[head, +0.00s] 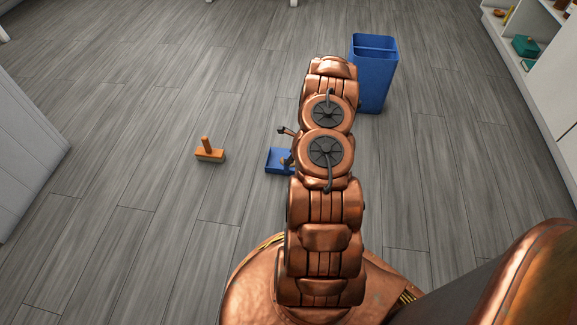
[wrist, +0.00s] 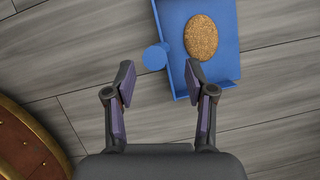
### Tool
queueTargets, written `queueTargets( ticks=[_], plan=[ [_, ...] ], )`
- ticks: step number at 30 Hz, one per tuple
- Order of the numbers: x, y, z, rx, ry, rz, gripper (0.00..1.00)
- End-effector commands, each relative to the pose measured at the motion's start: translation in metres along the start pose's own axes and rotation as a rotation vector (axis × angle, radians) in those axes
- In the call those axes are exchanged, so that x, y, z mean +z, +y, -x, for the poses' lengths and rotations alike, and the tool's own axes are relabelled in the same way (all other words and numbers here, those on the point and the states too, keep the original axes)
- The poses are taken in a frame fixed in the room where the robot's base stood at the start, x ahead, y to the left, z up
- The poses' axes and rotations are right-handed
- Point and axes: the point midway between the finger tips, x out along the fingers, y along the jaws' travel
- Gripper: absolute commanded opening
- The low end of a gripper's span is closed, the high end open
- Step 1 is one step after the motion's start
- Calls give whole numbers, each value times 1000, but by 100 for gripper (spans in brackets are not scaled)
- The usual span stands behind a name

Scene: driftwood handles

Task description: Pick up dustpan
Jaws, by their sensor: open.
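The blue dustpan (head: 278,166) lies on the floor, partly hidden behind my arm in the head view. In the wrist view the dustpan (wrist: 229,60) shows as a blue tray at the upper right, with a round blue part (wrist: 155,57) at its left side that looks like the handle seen end-on. A speckled brown oval piece (wrist: 201,37) lies in the tray. My gripper (wrist: 158,73) is open and empty. The round blue part shows between and just beyond its fingertips, and the right fingertip overlaps the tray's edge. I cannot tell the height gap.
An orange-brown brush (head: 209,153) with an upright handle is on the floor left of the dustpan. A tall blue bin (head: 373,80) stands behind, to the right. White shelves (head: 545,60) stand at the right edge. The grey plank floor (head: 130,120) is mostly clear.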

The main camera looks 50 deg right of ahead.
Motion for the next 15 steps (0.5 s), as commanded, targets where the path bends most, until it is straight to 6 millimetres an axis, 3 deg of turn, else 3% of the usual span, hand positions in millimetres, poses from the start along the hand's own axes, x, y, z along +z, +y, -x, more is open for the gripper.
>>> queueTargets(
  ticks=[15],
  plan=[
    [-6, 5, -54, 5, 0, 2, 55]
  ],
)
